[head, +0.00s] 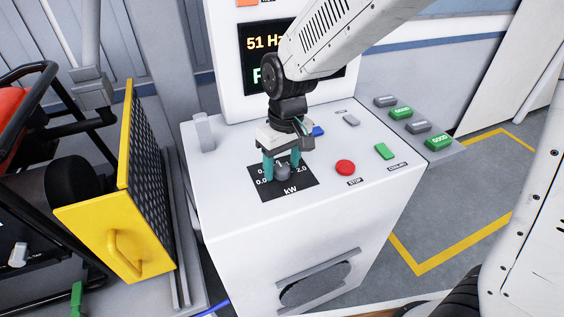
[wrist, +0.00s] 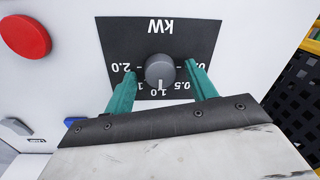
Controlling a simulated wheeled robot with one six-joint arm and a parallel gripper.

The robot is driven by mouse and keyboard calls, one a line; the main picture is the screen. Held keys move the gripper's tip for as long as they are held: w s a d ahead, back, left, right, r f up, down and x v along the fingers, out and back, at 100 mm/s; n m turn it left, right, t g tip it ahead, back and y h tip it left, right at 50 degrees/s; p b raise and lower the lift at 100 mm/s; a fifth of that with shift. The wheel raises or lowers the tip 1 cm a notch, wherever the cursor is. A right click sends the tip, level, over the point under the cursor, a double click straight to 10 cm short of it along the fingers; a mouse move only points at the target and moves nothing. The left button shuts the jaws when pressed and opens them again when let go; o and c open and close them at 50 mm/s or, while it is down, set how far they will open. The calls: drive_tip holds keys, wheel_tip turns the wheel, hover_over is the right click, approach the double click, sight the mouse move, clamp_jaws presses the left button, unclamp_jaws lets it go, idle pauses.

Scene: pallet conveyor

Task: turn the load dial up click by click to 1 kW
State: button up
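The load dial (head: 282,172) is a round grey knob on a black kW plate (head: 297,190) on top of the white console. In the wrist view the dial (wrist: 160,68) appears upside down, with a white mark pointing at about the 1.0 label. The 2.0 label is at left and 0.5 at right; some labels are partly hidden by the fingers. My gripper (head: 282,163) has two teal fingers, one on each side of the dial. In the wrist view my gripper (wrist: 160,72) is open, with gaps between the fingers and the knob.
A red stop button (head: 345,167) and a green button (head: 384,151) sit right of the dial. A display (head: 258,45) behind reads "51 Hz", its rest hidden by my arm. A yellow panel (head: 122,245) stands open at left. Tagged parts (head: 440,142) lie on a right shelf.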

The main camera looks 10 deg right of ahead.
sight(286, 168)
drive_tip(key=r, duration=0.7)
drive_tip(key=shift+w+d+r, duration=0.15)
drive_tip(key=shift+d+r, duration=0.05)
drive_tip(key=shift+r, duration=0.2)
drive_tip(key=shift+s+d+f, duration=0.1)
drive_tip(key=shift+s+d, duration=0.05)
drive_tip(key=shift+s, duration=0.1)
drive_tip(key=s+d+r+m+t, duration=0.1)
drive_tip(key=s+d+r+m, duration=0.2)
drive_tip(key=s+d, duration=0.7)
drive_tip(key=s+d+r+m, duration=0.3)
drive_tip(key=s+d, duration=0.6)
drive_tip(key=d, duration=0.1)
drive_tip(key=shift+s+r+t+h, duration=0.3)
drive_tip(key=shift+s+t, duration=0.05)
drive_tip(key=shift+t, duration=0.05)
idle(2.5)
